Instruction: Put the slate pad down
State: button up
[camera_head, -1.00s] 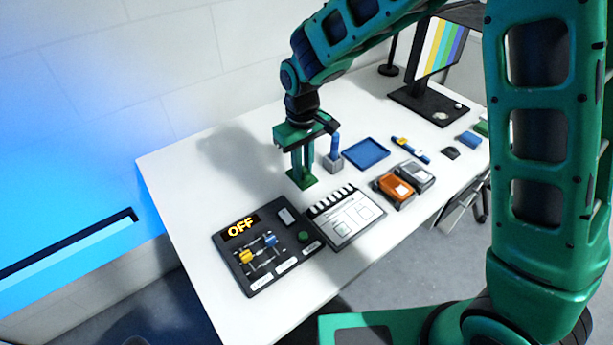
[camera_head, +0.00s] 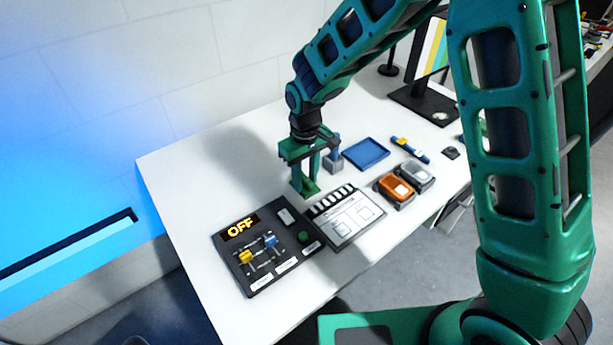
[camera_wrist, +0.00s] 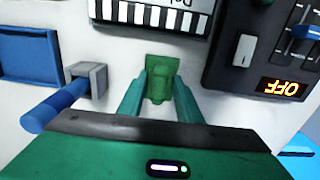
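My gripper (camera_head: 304,182) is shut on a small green block (camera_wrist: 159,67), which has a wider flat end away from my palm. I take this block to be the slate pad, though no label shows on it. In the head view it is just beyond the left end of the clapperboard (camera_head: 343,222). In the wrist view my fingers (camera_wrist: 160,96) reach it from both sides, with the clapperboard's striped edge above. I cannot tell whether the block touches the table.
A black control panel (camera_head: 225,255) reading OFF lies left of the clapperboard. A blue-handled grey block (camera_head: 333,164) and a blue tray (camera_head: 366,154) stand behind. Orange (camera_head: 393,188) and grey (camera_head: 418,174) devices are to the right. The white table (camera_head: 190,190) is bare at left.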

aim_at(306, 178)
jog(key=shift+r, duration=0.1)
notch_tip(306, 178, up, 12)
dwell(0.7)
jog(key=s+d+r+m, duration=0.2)
jog(key=s+d, duration=0.1)
jog(key=d, duration=0.6)
jog(key=s+d+r+m, duration=0.2)
jog(key=s+d+m, duration=0.1)
jog(key=d, duration=0.6)
jog(key=s+d+r+m, duration=0.2)
jog(key=s+d+r, duration=0.1)
jog(key=d, duration=0.5)
jog(key=s+d+m, duration=0.3)
jog(key=s+d, duration=0.2)
jog(key=s, duration=0.4)
jog(key=s+d+f+m, duration=0.1)
jog(key=s+d+m, duration=0.2)
jog(key=s+d, duration=0.3)
jog(key=s, duration=0.4)
jog(key=shift+d, duration=0.25)
jog(key=shift+s+f, duration=0.1)
